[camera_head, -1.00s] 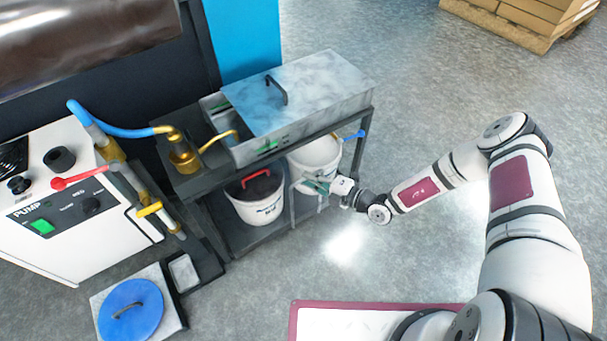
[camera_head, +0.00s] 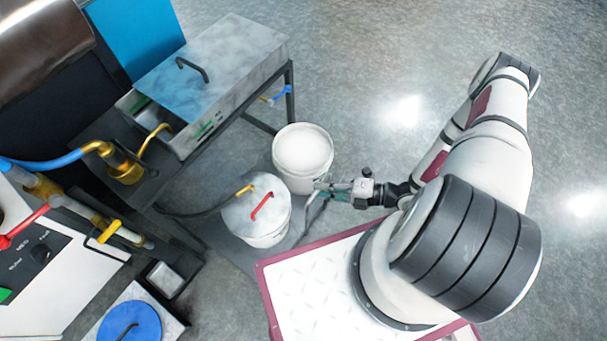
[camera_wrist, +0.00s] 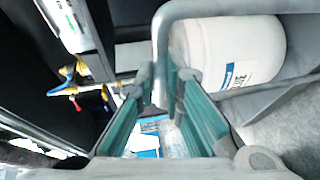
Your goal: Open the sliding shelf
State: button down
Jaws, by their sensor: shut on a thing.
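The sliding shelf (camera_head: 228,246) is a dark grey board low under the metal table, and in the head view it juts out well past the table's front. It carries two white buckets. A grey tubular handle (camera_head: 308,214) rises at its front edge, and it also shows in the wrist view (camera_wrist: 160,45). My gripper (camera_head: 325,188) is shut on this handle, with its green-lined fingers (camera_wrist: 165,95) on either side of the tube. The exact contact is partly hidden by the fingers.
One bucket (camera_head: 302,160) looks white-topped; the other (camera_head: 250,222) has a lid with a red handle. A metal tank (camera_head: 220,62) stands on the table above. A pump unit (camera_head: 45,265) and a blue round lid (camera_head: 130,322) are at left. Floor at right is clear.

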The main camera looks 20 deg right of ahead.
jog(key=shift+s+d, duration=0.8)
jog(key=shift+s, duration=0.25)
jog(key=shift+s+d, duration=0.8)
jog(key=shift+s, duration=0.25)
jog(key=c, duration=1.7)
grip_release()
jog(key=v, duration=1.2)
jog(key=shift+r, duration=0.1)
